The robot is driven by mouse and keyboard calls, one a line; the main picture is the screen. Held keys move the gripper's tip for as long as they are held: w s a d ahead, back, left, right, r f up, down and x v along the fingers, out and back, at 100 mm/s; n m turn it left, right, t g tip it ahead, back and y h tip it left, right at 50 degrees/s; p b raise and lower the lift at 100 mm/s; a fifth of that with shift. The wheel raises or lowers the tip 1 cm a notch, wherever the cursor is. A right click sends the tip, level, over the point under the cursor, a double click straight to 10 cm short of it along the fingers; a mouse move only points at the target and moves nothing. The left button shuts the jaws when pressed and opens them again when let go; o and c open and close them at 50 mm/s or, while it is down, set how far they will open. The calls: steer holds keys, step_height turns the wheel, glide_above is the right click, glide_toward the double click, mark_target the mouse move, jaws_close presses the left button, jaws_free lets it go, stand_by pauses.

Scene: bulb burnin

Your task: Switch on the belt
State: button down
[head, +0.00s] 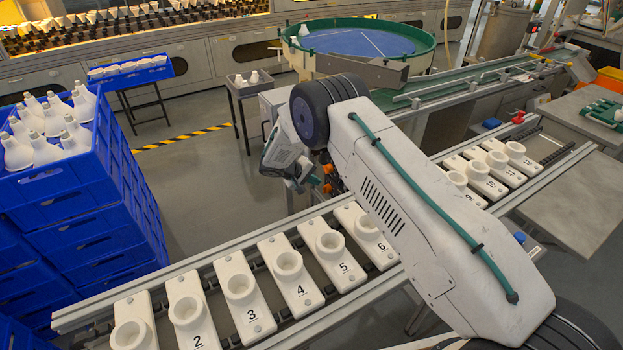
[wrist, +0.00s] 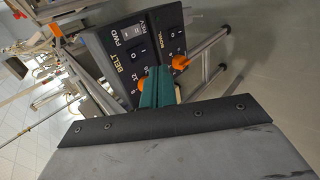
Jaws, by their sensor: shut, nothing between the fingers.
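In the wrist view a dark, tilted control panel (wrist: 112,42) carries the words BELT and BOWL. Its BELT column has a FWD/REV switch (wrist: 131,32) and O and I marks near my fingertips. An orange knob (wrist: 181,62) sits in the BOWL column, and another orange knob (wrist: 142,112) is partly covered by my fingers. My gripper (wrist: 158,72) has its teal fingers shut and empty over the panel's lower part; I cannot tell whether they touch it. In the head view, my gripper (head: 296,182) is beside the orange knobs (head: 327,180).
A conveyor with numbered white holders (head: 240,290) runs under my arm. Blue crates (head: 80,215) with white bulbs stand at the left. A round blue-floored bowl (head: 365,42) is behind. A small stand (head: 250,88) and open floor lie between.

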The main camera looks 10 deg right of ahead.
mark_target(340, 180)
steer(key=w+d+f, duration=0.2)
steer(key=d+f, duration=0.2)
steer(key=d, duration=0.3)
steer(key=shift+w+d, duration=0.2)
steer(key=shift+w, duration=0.1)
steer(key=shift+f, duration=0.1)
